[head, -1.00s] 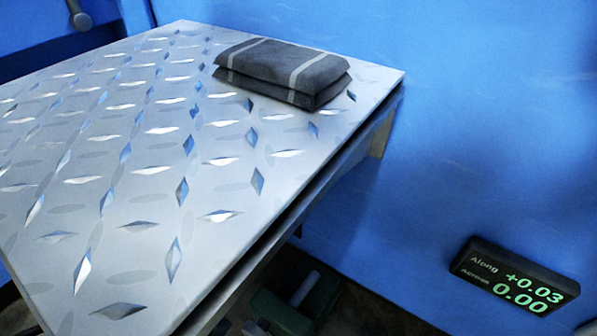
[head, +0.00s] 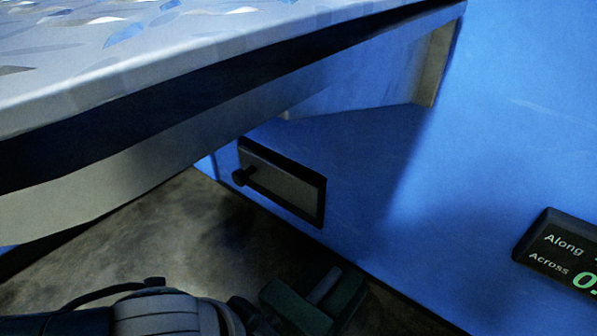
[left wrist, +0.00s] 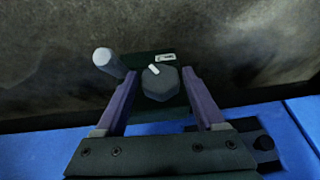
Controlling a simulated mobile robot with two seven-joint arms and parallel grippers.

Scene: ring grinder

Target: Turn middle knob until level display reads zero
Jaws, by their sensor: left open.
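In the left wrist view my left gripper (left wrist: 160,73) is open. Its two purple fingers stand either side of a grey faceted knob (left wrist: 158,84) with a white mark, on a dark green mount. Gaps show on both sides; I cannot tell whether the fingertips reach down around it. Which knob this is cannot be told. In the head view the black level display (head: 553,252) is cut off at the right edge; "Along" and "Across" show, but the readings are mostly out of frame. My right gripper is not in view.
A grey post (left wrist: 108,62) stands beside the left finger. In the head view the metal plate table (head: 90,75) overhangs from the upper left. A dark panel with a small black knob (head: 240,177) is on the blue wall (head: 480,120). Dark floor lies below.

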